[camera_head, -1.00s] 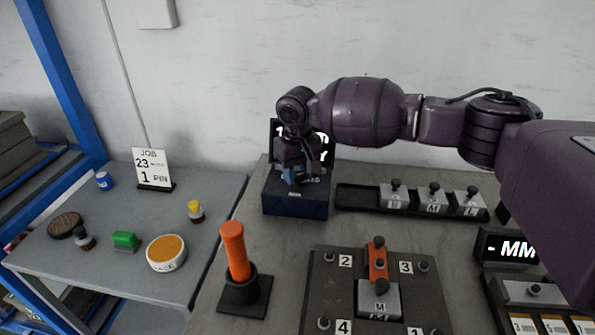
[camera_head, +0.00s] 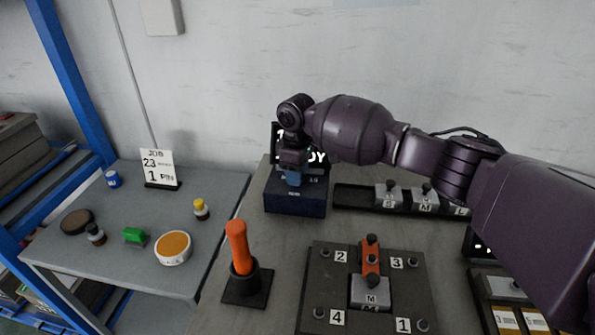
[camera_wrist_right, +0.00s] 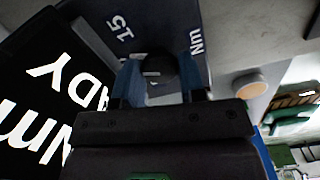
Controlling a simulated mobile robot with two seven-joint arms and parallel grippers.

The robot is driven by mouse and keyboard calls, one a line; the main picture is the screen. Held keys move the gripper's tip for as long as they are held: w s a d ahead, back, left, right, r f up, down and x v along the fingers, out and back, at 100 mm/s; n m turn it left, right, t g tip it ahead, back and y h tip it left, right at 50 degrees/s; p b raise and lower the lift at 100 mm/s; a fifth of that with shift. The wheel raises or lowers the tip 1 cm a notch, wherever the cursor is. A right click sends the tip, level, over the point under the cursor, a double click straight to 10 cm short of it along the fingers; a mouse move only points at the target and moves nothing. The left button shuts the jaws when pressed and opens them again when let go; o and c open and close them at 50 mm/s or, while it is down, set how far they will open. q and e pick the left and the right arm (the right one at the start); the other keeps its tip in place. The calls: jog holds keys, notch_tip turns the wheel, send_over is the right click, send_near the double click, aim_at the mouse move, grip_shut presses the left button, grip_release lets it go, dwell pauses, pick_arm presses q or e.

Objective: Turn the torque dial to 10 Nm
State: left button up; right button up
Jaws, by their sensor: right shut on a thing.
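The torque dial (camera_wrist_right: 160,69) is a dark round knob with a pale mark, on the dark blue box (camera_head: 294,204) at the back of the bench. My right gripper (camera_wrist_right: 160,82) points down at the box, its two blue fingers shut on the dial from both sides. In the head view my right gripper (camera_head: 293,178) hides the dial. Printed "15" and "Nm" show on the box in the wrist view. The display (camera_wrist_right: 48,95) behind shows "ADY" and "Nm", partly cut off; its number is not readable. My left gripper is not in view.
A dark tray with metal blocks (camera_head: 388,196) stands right of the box. An orange-handled tool (camera_head: 238,246) stands upright in a black holder in front. A fixture plate (camera_head: 321,283) with numbered corners lies at front centre. A side table (camera_head: 120,235) at left carries a job sign (camera_head: 158,168).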

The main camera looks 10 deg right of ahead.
jog(key=shift+n, duration=1.7)
jog(key=o, duration=0.9)
jog(key=shift+r+p, duration=0.95)
jog(key=shift+r, duration=4.45)
